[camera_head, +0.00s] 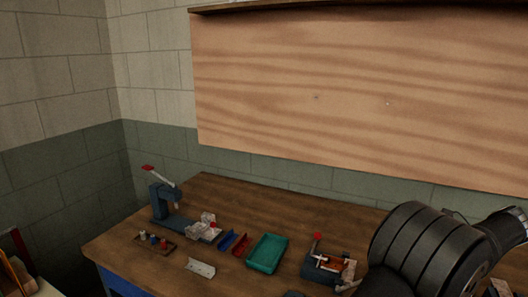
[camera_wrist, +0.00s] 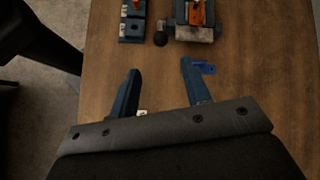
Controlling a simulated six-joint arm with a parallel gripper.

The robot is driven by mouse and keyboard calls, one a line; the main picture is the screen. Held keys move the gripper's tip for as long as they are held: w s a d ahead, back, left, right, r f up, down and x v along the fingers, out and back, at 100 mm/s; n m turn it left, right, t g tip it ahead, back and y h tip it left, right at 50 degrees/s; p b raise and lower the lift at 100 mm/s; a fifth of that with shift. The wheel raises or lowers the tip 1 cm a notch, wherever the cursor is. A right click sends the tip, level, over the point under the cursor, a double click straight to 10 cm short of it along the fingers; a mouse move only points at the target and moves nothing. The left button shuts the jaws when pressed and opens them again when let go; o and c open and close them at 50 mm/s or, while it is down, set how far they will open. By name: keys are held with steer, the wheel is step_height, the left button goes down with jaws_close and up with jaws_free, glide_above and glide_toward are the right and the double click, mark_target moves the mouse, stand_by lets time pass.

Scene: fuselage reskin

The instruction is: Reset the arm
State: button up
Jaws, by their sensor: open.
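My gripper (camera_wrist: 160,82) shows in the wrist view with its two dark blue fingers spread apart. Nothing is between them but bare wooden table (camera_wrist: 112,60). A small blue piece (camera_wrist: 208,68) lies on the table by the right fingertip; I cannot tell whether they touch. A small pale piece (camera_wrist: 142,113) shows beside the left finger, mostly hidden by the gripper body. In the head view my dark arm fills the lower right corner, and the gripper itself is not visible there.
The workbench (camera_head: 225,195) carries a lever press (camera_head: 165,205), a green tray (camera_head: 267,253), a red-and-blue holder (camera_head: 235,243), a bent metal plate (camera_head: 200,267) and a clamp fixture (camera_head: 325,262). In the wrist view, a dark block (camera_wrist: 132,28) and a fixture with an orange part (camera_wrist: 196,14) stand ahead.

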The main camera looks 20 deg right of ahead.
steer(key=x, duration=1.2)
steer(key=shift+a, duration=0.15)
steer(key=w+a+r, duration=0.2)
steer(key=shift+w+a+r, duration=0.1)
steer(key=shift+w+a, duration=0.25)
steer(key=shift+w, duration=0.05)
steer(key=w+a+r+g+h, duration=0.2)
steer(key=w+a+g+h, duration=0.4)
steer(key=shift+w+a+r+g, duration=0.2)
steer(key=shift+w+a+g, duration=0.1)
steer(key=shift+w+a, duration=0.1)
stand_by(0.6)
